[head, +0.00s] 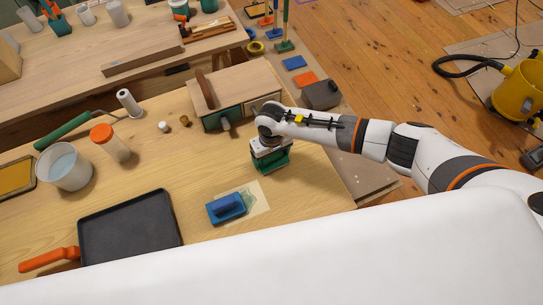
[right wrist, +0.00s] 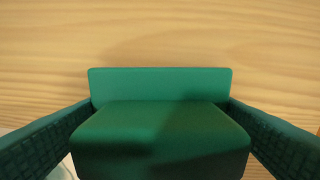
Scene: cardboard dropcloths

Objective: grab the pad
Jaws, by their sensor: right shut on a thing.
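The green pad (right wrist: 160,135), a thick block with a flat plate along its far edge, fills the middle of the right wrist view. My right gripper (right wrist: 160,140) has a dark textured finger against each side of it and is shut on it. In the head view the green pad (head: 272,162) shows below my right gripper (head: 270,155), over the right part of the table, in front of the wooden box. I cannot tell whether its underside touches the table. My left gripper is not in view.
A blue pad with a handle (head: 226,208) lies on a pale sheet, left of my right gripper. A wooden box (head: 240,88) stands behind it. A black tray (head: 130,228), a white bucket (head: 64,168) and an orange-lidded jar (head: 110,142) stand to the left.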

